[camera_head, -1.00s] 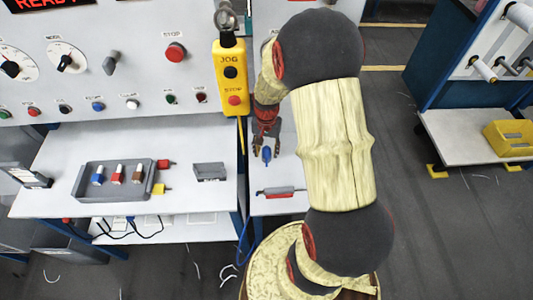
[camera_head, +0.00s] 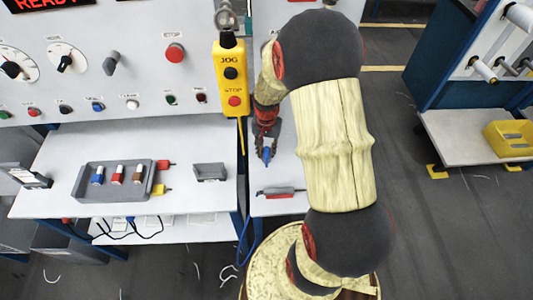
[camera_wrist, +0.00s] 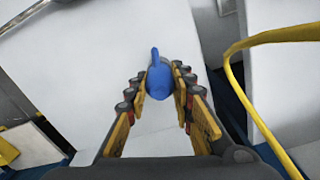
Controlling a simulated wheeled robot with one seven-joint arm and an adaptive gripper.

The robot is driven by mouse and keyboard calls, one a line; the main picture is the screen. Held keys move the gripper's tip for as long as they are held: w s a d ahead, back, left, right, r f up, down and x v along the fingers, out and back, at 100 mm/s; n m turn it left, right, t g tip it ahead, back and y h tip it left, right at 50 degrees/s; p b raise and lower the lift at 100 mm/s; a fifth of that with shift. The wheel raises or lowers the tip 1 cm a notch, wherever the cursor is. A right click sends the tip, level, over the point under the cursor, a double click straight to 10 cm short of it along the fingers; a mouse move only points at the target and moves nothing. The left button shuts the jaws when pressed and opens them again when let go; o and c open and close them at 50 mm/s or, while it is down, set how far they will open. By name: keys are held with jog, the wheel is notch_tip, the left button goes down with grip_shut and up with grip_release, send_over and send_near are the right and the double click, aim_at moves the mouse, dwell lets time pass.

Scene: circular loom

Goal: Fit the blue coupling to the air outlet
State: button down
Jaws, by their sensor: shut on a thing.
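My gripper (camera_head: 266,147) is shut on the blue coupling (camera_head: 267,155) over the narrow white table section right of the workbench. In the wrist view, the blue coupling (camera_wrist: 160,82) sits between the two fingertips (camera_wrist: 160,78), with its thin blue stem pointing up in the picture. I cannot tell whether the coupling still touches the table. I cannot make out the air outlet for certain in either view.
A grey tray (camera_head: 84,190) with several small coloured parts lies on the workbench; a red connector (camera_head: 164,165) and a yellow one (camera_head: 160,190) are beside it. A yellow JOG/STOP pendant (camera_head: 232,85) hangs close left of my arm. A red-and-grey tool (camera_head: 280,191) lies in front.

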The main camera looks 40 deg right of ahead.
aim_at(266, 149)
jog(key=shift+r, duration=0.3)
jog(key=shift+r+p, duration=0.3)
jog(key=shift+p, duration=0.2)
jog(key=shift+r, duration=0.15)
notch_tip(266, 149, up, 3)
jog(key=p, duration=0.2)
jog(key=shift+p, duration=0.35)
